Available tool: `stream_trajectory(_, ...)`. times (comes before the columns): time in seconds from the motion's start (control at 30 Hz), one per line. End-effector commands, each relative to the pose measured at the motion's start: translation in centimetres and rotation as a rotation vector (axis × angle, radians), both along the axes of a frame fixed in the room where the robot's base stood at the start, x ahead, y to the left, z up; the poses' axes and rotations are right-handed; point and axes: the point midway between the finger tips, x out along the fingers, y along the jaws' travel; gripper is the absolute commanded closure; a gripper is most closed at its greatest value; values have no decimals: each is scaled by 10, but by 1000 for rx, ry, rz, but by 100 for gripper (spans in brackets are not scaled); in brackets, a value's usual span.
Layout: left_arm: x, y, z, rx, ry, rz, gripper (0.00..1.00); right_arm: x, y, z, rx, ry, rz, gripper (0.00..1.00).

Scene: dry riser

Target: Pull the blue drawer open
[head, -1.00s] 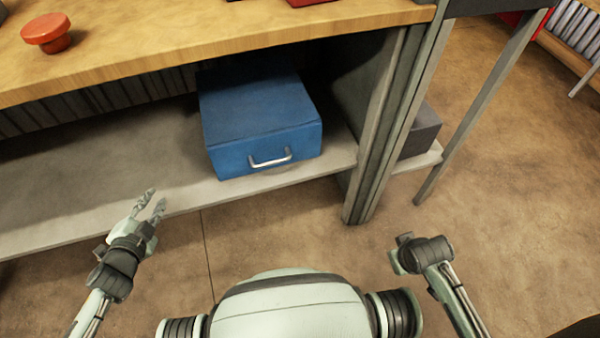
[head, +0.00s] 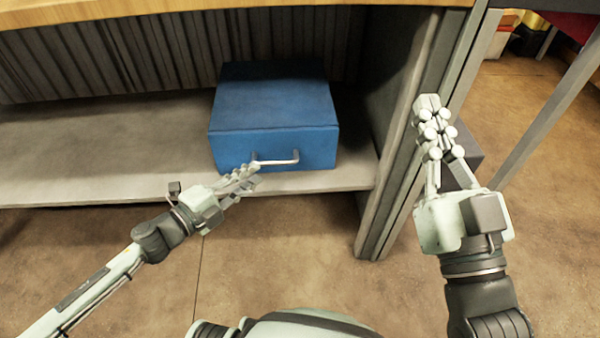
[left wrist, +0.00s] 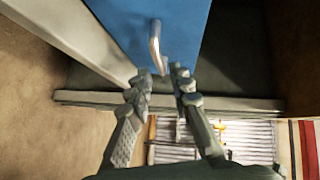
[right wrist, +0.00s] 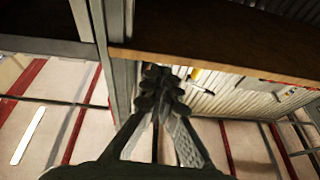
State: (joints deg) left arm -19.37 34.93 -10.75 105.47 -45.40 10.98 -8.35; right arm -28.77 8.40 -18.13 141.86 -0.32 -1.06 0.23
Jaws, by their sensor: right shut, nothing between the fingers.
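The blue drawer (head: 235,152) is the front of a blue box on the lower shelf under the bench, and it looks closed. A silver bar handle (head: 285,161) is on its front. My left gripper (head: 251,174) is at the left end of the handle. In the left wrist view its fingertips (left wrist: 160,78) are apart, and one end of the handle (left wrist: 155,45) shows at the gap between them. I cannot tell if they touch it. My right gripper (head: 432,112) is raised in front of the bench leg, shut and empty, well right of the drawer.
The lower shelf (head: 90,145) is bare left of the box. The bench leg (head: 400,180) stands right of it, with a dark box (head: 466,155) behind the leg. The wooden bench top (head: 120,8) hangs above. The floor in front is clear.

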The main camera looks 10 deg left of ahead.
Motion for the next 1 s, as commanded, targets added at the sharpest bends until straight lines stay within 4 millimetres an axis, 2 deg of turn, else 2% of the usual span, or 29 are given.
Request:
stream_trajectory(0.1, 1, -4, -3, 10, -13, -21, 80, -12, 0, 21, 42, -83, 9, 100)
stream_trajectory(0.17, 5, -7, -3, 12, -14, -23, 80, -13, 0, 25, 48, -95, 11, 100)
stream_trajectory(0.6, 59, -38, -12, 11, -12, -21, 80, -14, -1, 28, 55, -121, 7, 100)
stream_trajectory(1.0, 66, -42, -14, 11, -9, -20, 81, -14, -1, 29, 56, -124, 7, 100)
